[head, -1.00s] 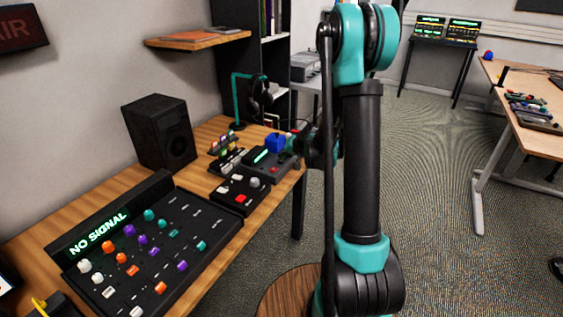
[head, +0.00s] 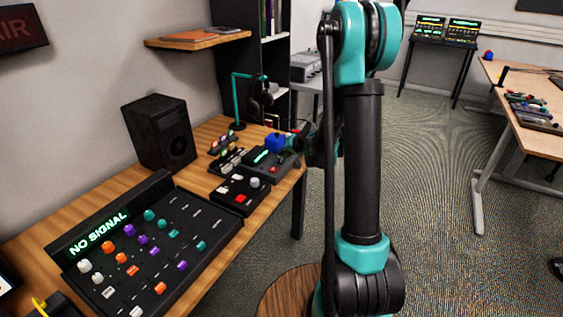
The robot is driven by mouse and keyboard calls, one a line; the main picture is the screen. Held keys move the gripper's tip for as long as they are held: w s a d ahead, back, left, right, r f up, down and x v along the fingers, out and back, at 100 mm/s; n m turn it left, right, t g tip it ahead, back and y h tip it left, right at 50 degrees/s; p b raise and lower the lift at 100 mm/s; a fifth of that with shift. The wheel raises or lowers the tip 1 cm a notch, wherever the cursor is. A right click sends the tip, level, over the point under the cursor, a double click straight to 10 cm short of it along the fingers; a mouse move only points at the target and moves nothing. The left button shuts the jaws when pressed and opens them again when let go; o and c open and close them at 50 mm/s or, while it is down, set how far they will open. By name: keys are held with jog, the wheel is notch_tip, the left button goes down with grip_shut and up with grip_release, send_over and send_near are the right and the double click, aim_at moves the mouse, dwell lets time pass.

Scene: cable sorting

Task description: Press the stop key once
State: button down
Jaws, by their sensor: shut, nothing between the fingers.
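My gripper (head: 300,143) is shut at the far right end of the wooden desk, partly hidden behind my arm. It is beside a blue block-like thing (head: 275,142) at the back of a dark console (head: 257,168) with a lit green display. A small red key (head: 272,168) sits on the front of that console, below and left of my gripper. A second red key (head: 240,198) is on a low black box in front of it. I cannot read labels to tell which is the stop key. Whether my fingertips touch anything is too small to tell.
A large mixer (head: 186,222) with coloured knobs and a "NO SIGNAL" display fills the near desk. A black speaker (head: 159,131) and a teal headphone stand (head: 236,95) stand at the back. Small coloured items (head: 221,143) stand left of the console. Carpet to the right is open.

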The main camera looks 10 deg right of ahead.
aim_at(283, 162)
jog(key=shift+r, duration=0.25)
jog(key=shift+r, duration=2.55)
jog(key=shift+s, duration=0.2)
jog(key=s+d+f+n+g+h, duration=0.1)
jog(key=s+d, duration=0.1)
jog(key=s, duration=0.9)
jog(key=s+d+f+n+g+h, duration=0.1)
jog(key=s+d+f+h, duration=0.1)
jog(key=s, duration=1)
jog(key=s+d+f+n+g+h, duration=0.1)
jog(key=s+d, duration=0.2)
jog(key=s, duration=0.9)
jog(key=shift+s+d+f+g+h, duration=0.2)
jog(key=shift+d+g+h, duration=0.1)
jog(key=shift+g, duration=0.1)
